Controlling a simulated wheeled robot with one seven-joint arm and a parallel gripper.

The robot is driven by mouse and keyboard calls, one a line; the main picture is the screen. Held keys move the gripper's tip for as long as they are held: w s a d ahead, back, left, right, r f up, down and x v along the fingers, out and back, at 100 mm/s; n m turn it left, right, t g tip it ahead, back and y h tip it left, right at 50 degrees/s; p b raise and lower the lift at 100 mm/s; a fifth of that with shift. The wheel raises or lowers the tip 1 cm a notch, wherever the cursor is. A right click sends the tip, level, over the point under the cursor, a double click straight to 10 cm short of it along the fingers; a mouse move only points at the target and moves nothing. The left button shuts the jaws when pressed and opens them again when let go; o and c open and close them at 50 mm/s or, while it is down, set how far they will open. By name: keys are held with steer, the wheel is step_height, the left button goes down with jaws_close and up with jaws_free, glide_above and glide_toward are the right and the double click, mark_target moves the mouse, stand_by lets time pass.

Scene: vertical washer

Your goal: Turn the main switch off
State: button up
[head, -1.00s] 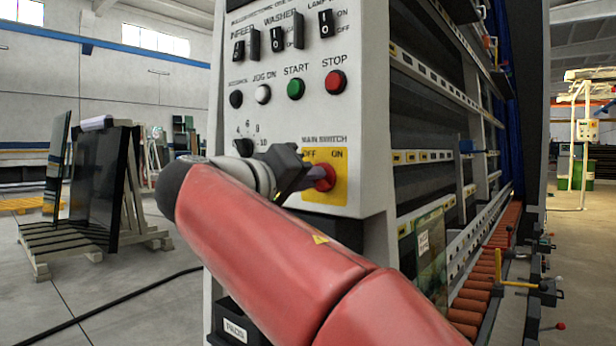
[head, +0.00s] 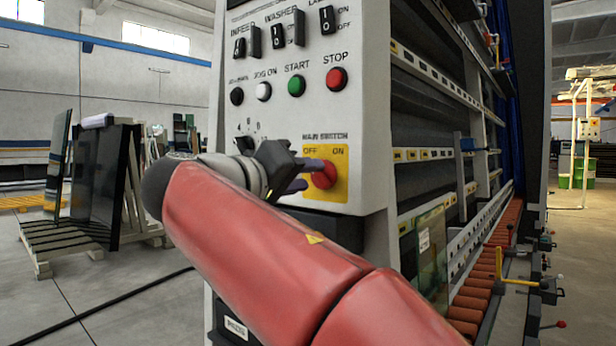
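The main switch (head: 325,174) is a red knob on a yellow plate (head: 340,154) marked OFF on the left and ON on the right. It sits low on the light grey control panel. My gripper (head: 308,176) is at the knob's left side, with its dark fingers pointing right at it. The fingers look spread apart, one higher near the knob's top and one lower at its left. The fingertips overlap the knob's left edge in the picture, and I cannot tell whether they touch it. The knob's handle direction is not clear.
Above the switch are the red stop button (head: 337,78), the green start button (head: 297,86), a white button (head: 263,92) and black rocker switches (head: 327,20). A black dial (head: 244,144) is just above my wrist. The washer's roller conveyor (head: 488,262) runs off to the right.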

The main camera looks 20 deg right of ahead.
steer(key=v, duration=0.6)
steer(key=shift+s+a, duration=0.1)
